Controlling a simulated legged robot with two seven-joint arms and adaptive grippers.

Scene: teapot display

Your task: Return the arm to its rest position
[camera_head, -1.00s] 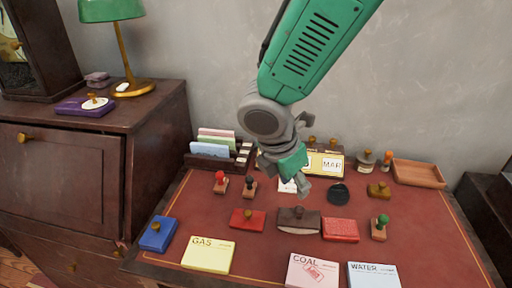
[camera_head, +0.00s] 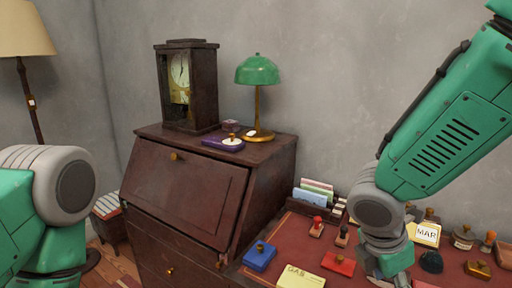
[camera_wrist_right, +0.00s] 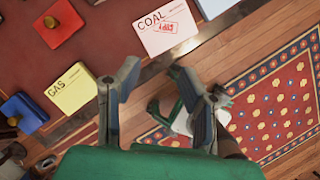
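My right arm (camera_head: 450,140) is green and grey and comes in from the upper right of the head view. Its gripper (camera_head: 392,276) hangs above the red desk top (camera_head: 305,240), near the bottom edge, partly cut off. In the right wrist view the right gripper (camera_wrist_right: 153,88) has its two fingers apart with nothing between them. It points down near the desk's front edge, close to the COAL card (camera_wrist_right: 165,28), which bears a red stamp mark. My left arm (camera_head: 50,200) shows at the left of the head view; its gripper is out of view.
The desk holds a GAS card (camera_head: 300,278), a blue ink pad (camera_head: 259,257), a red pad (camera_head: 338,264) and several hand stamps. A dark cabinet (camera_head: 190,190) stands left with a clock (camera_head: 187,85) and a green lamp (camera_head: 257,70). A patterned rug (camera_wrist_right: 275,95) lies on the floor.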

